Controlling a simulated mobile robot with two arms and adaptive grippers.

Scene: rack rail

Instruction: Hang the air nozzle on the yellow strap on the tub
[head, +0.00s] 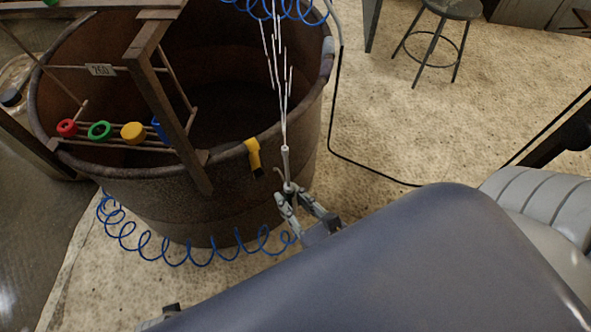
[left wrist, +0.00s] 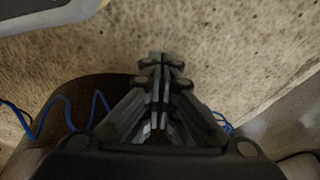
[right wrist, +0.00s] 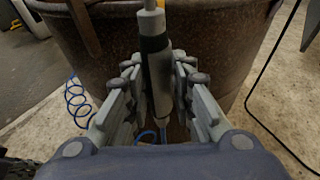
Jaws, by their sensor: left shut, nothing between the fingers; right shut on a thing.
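In the head view my right gripper (head: 293,200) is shut on the air nozzle (head: 285,163), a thin grey wand held upright in front of the tub. White streaks rise from its tip. The right wrist view shows the nozzle's dark-banded body (right wrist: 155,60) between the fingers of the right gripper (right wrist: 158,85). The yellow strap (head: 253,154) hangs over the near rim of the rusty brown tub (head: 225,180), a little left of the nozzle and apart from it. My left gripper (left wrist: 160,70) is shut and empty above the floor in the left wrist view.
A coiled blue hose (head: 190,257) runs from the nozzle around the tub's front left. A wooden frame (head: 160,85) crosses the tub, near red, green and yellow rings (head: 133,132). A black cable (head: 345,158) lies on the floor at right. A stool (head: 440,40) stands behind.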

